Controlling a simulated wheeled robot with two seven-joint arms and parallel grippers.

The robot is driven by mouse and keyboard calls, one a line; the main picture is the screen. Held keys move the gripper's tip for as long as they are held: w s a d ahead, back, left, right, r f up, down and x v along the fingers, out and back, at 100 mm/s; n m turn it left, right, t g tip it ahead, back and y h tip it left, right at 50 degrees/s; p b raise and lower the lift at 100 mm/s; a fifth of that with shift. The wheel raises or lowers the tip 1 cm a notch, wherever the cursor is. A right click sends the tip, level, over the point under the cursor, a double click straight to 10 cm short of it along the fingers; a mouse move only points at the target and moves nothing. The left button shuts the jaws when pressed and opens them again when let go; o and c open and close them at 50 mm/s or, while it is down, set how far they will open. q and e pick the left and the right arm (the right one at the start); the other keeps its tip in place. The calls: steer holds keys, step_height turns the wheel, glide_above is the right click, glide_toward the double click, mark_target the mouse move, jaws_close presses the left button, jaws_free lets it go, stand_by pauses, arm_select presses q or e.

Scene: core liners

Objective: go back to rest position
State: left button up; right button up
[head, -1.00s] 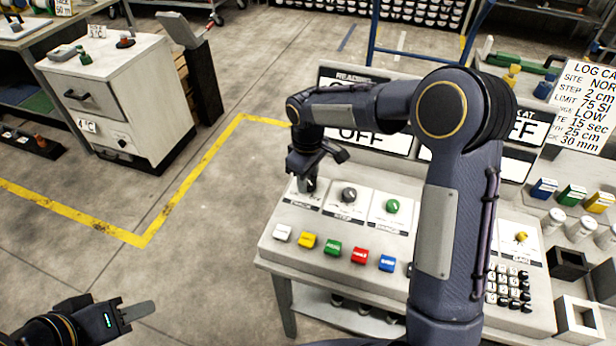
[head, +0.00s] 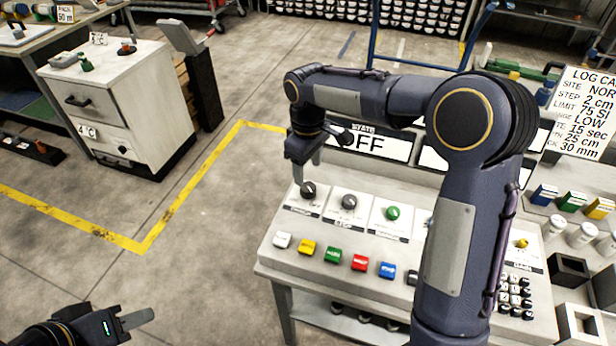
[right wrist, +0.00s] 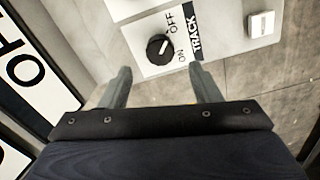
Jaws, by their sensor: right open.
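My right gripper (head: 306,165) is in the head view above the left end of the control panel (head: 268,249). It also shows in the right wrist view (right wrist: 160,80), its two fingers apart with nothing between them. Ahead of the fingers is a black TRACK knob (right wrist: 159,48) with ON and OFF marks; the same knob shows in the head view (head: 307,190), just below the gripper and apart from it. My left gripper (head: 138,318) is at the lower left of the head view over bare floor; whether its fingers are apart cannot be told.
The panel also has a grey knob (head: 349,202), a green knob (head: 392,213) and a row of coloured buttons (head: 333,255). Display boards stand behind it, partly hidden by my right arm. A white cabinet (head: 150,100) stands at left. The floor between is clear.

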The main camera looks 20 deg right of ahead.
steer(key=shift+r, duration=0.7)
steer(key=shift+d, duration=0.1)
steer(key=s+d+r+m+t+y, duration=0.2)
steer(key=s+d+r+m, duration=0.15)
steer(key=s, duration=0.65)
steer(key=s+d+r+m+t+y, duration=0.1)
steer(key=s+d+r+m+t, duration=0.2)
steer(key=s, duration=0.7)
steer(key=s+f+m, duration=0.3)
steer(key=s+f, duration=0.1)
steer(key=s, duration=0.4)
steer(key=shift+a+f+m+t+y, duration=0.2)
steer(key=shift+a+m+t+y, duration=0.1)
steer(key=shift+a+m+y, duration=0.1)
